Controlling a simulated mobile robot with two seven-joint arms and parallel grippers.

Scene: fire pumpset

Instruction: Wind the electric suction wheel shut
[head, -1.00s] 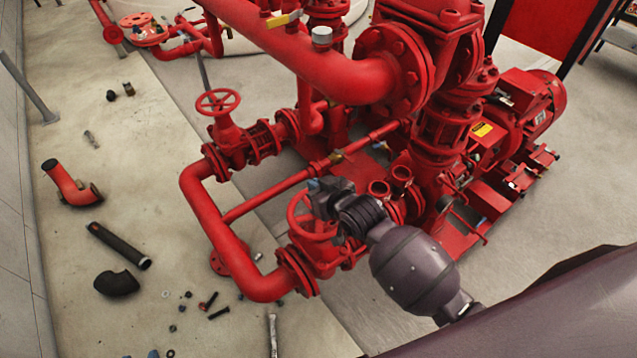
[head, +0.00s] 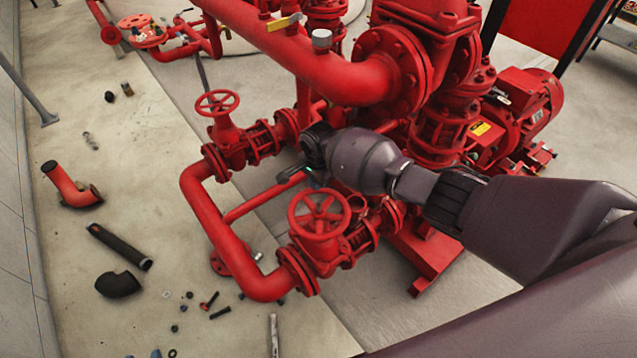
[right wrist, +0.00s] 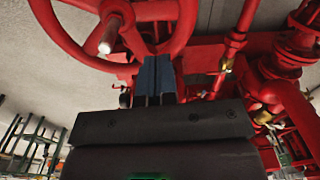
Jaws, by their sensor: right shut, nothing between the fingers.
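A red handwheel (head: 319,226) sits on the valve at the near end of the red pipe loop, its face tilted up. A second red handwheel (head: 217,104) stands on the valve further back; no label tells me which is the electric suction wheel. My right gripper (head: 288,174) is just behind and above the near handwheel, apart from it. In the right wrist view, the blue-grey fingers (right wrist: 155,78) are shut with nothing between them. A red handwheel (right wrist: 178,42) with a pale stem end (right wrist: 107,38) fills the upper left there. My left gripper is out of view.
Thick red pipes (head: 342,78) and the pump motor (head: 535,98) crowd the area behind and right of my right arm. A red elbow pipe (head: 68,188), a black pipe (head: 118,246) and several bolts lie on the floor at left. The left floor is otherwise fairly clear.

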